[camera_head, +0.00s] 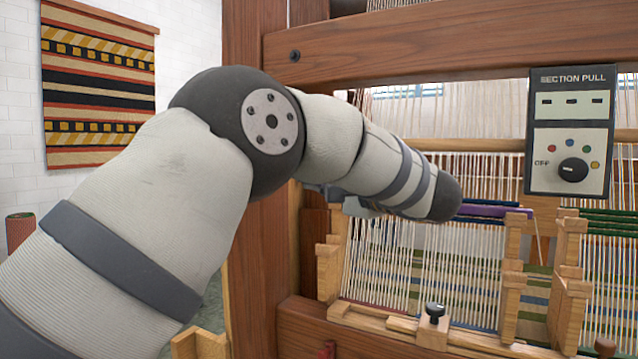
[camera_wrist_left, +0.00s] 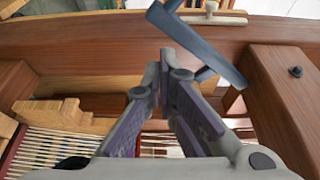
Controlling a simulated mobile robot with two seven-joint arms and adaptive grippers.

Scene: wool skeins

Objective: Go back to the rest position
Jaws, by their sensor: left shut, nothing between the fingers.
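My left arm (camera_head: 150,215) comes in from the left in the head view and reaches across in front of the wooden loom (camera_head: 400,38). Its gripper is mostly hidden behind the forearm in that view. In the left wrist view my left gripper (camera_wrist_left: 178,82) has its fingers together with nothing between them. It is above the loom's wooden beams (camera_wrist_left: 110,45) and to the right of the pale warp threads (camera_wrist_left: 55,150). My right gripper is in neither view.
A dark control panel (camera_head: 571,133) with a knob hangs on the loom at right. Wooden pegged uprights (camera_head: 515,275) stand among the warp threads. A blue-grey bar (camera_wrist_left: 200,45) crosses close beyond the fingertips in the wrist view. A striped rug (camera_head: 97,85) hangs on the wall.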

